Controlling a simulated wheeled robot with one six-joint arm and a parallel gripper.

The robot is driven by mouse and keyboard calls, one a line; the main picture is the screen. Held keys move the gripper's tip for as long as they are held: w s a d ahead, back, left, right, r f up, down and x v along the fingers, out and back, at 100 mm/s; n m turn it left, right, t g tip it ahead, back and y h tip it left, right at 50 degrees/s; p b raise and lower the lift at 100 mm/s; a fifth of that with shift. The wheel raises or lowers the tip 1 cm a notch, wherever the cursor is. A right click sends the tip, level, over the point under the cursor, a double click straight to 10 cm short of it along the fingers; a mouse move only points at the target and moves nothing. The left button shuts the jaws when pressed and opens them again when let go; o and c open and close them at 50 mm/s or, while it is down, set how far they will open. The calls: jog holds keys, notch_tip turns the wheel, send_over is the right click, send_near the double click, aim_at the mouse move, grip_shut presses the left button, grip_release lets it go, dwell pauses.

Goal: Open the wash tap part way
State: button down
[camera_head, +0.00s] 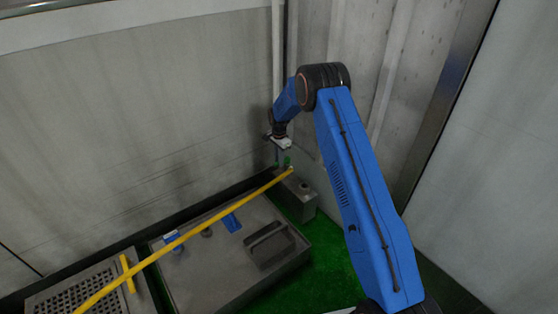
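My gripper (281,153) points down at the back corner, at the end of my blue arm. Its fingers are small and partly lost against the grey wall, so I cannot tell whether they are open or shut. Small green parts (287,161), perhaps the wash tap's handle, show just below the gripper, near the foot of the grey pipe (277,40). I cannot tell whether the gripper touches them. The tap's body and its setting cannot be made out.
A yellow bar (215,218) runs diagonally across the view, ending near the green parts. A grey bench (212,285) bears a dark tray (269,246) and small blue items. A grey box (306,208) stands beside it. A perforated plate (75,293) is at the left.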

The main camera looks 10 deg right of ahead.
jog(key=shift+s+n, duration=0.1)
jog(key=shift+n, duration=0.2)
jog(key=shift+s+d+n, duration=0.45)
jog(key=shift+d+n, duration=0.1)
jog(key=shift+n, duration=0.8)
jog(key=shift+s+d+n, duration=0.4)
jog(key=shift+d+n, duration=0.1)
jog(key=shift+n, duration=0.9)
jog(key=shift+s+d+n, duration=0.45)
jog(key=shift+d+n, duration=0.1)
jog(key=shift+n, duration=0.8)
jog(key=c, duration=1.6)
grip_release()
jog(key=shift+c, duration=0.2)
jog(key=shift+r, duration=0.1)
notch_tip(320, 180, up, 17)
jog(key=shift+r, duration=0.15)
